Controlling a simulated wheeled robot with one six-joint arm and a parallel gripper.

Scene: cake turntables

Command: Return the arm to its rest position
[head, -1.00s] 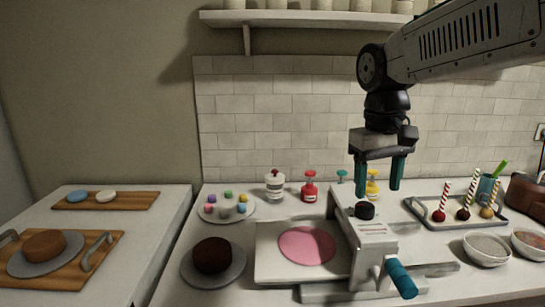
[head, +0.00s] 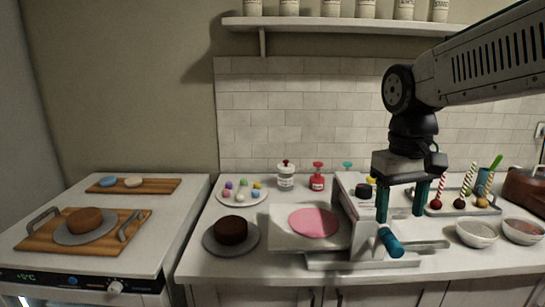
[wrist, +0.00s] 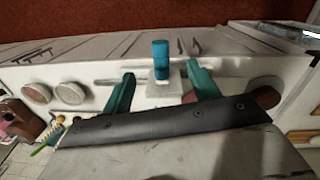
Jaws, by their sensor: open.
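My gripper (head: 402,203) hangs from the arm at the right in the head view, its two teal fingers apart and pointing down with nothing between them. It is in front of and above the right part of a white machine (head: 362,215) with a black knob and a teal handle (head: 390,242). In the wrist view the gripper (wrist: 160,90) is also open, and the teal handle (wrist: 160,55) shows beyond the gap between the fingers. A pink disc (head: 314,222) lies on the machine's white plate.
A dark cake (head: 231,230) on a grey plate stands left of the machine. A tray (head: 452,208) of cake pops and two bowls (head: 477,233) are at the right. A brown cake (head: 84,220) sits on a board on the left counter. A shelf (head: 340,25) runs above.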

